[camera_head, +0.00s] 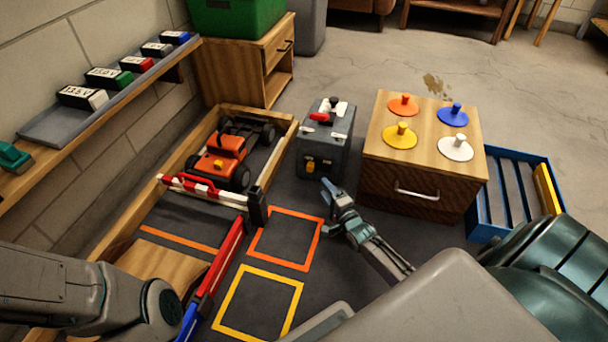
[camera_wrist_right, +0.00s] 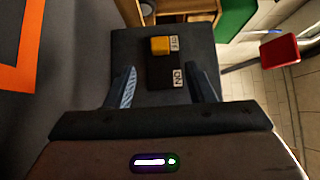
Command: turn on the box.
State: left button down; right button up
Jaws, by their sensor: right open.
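The box (camera_head: 327,140) is a dark grey block with a red lever and knobs on top. It stands on the dark mat, left of the wooden drawer block. Its front has a yellow switch (camera_head: 310,164). In the right wrist view the yellow switch (camera_wrist_right: 160,45) sits at the end of a black slot beside the OFF label (camera_wrist_right: 174,43). The ON label (camera_wrist_right: 178,78) is at the slot's other end, nearer my fingers. My right gripper (camera_head: 334,188) is open and empty, just in front of the box, with its fingers (camera_wrist_right: 163,88) apart. My left gripper is out of view.
An orange racecar (camera_head: 222,156) sits in a wooden bay behind a red-and-white barrier (camera_head: 205,190). The wooden block (camera_head: 420,180) with coloured knobs stands close on the right, beside a blue crate (camera_head: 512,183). Orange (camera_head: 287,210) and yellow floor squares are empty.

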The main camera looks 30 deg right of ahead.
aim_at(311, 170)
jog(key=w+b, duration=0.1)
jog(key=w, duration=0.2)
jog(key=w+b, duration=0.4)
jog(key=w, duration=0.1)
jog(key=shift+w+d+f, duration=0.2)
jog(key=shift+w+d, duration=0.15)
jog(key=shift+w+r+b, duration=0.2)
jog(key=shift+w+b, duration=0.2)
jog(key=shift+w, duration=0.25)
jog(key=shift+c, duration=0.4)
